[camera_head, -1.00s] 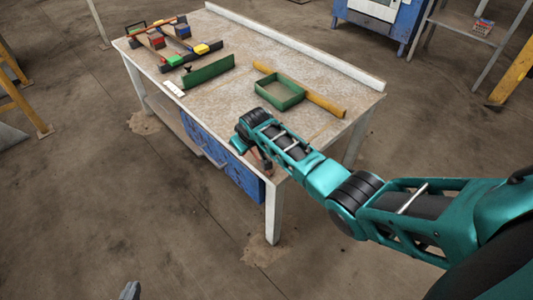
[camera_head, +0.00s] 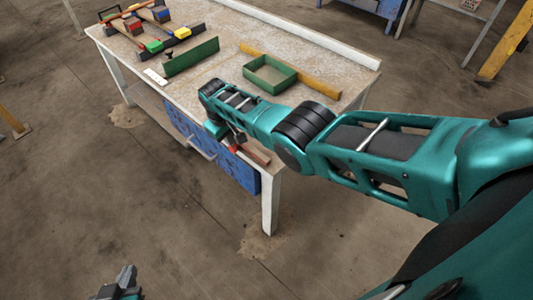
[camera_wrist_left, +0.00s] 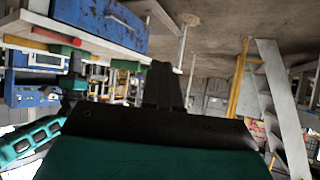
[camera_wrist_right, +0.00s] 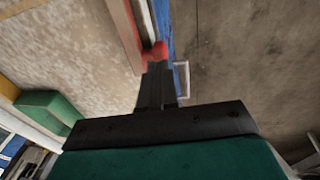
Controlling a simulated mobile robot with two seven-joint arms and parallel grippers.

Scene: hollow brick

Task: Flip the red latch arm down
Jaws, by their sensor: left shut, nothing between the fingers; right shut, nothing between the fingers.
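A small red piece (camera_head: 233,148), which looks like the latch arm, is at the table's front edge near its right corner, beside a brown bar (camera_head: 256,154). In the right wrist view the red piece (camera_wrist_right: 156,52) is right at the tips of my right gripper (camera_wrist_right: 158,68), which is shut and empty. I cannot tell whether they touch. The right gripper (camera_head: 238,137) is partly hidden by its own wrist in the head view. My left gripper (camera_head: 126,274) is low at the bottom left, away from the table; its shut fingers (camera_wrist_left: 163,70) hold nothing.
The table (camera_head: 240,30) has a blue front panel (camera_head: 236,171) with a metal handle (camera_head: 203,151). A green open box (camera_head: 270,75), a yellow bar (camera_head: 318,84), an upright green plate (camera_head: 191,56) and several coloured blocks lie on top. The floor in front is clear.

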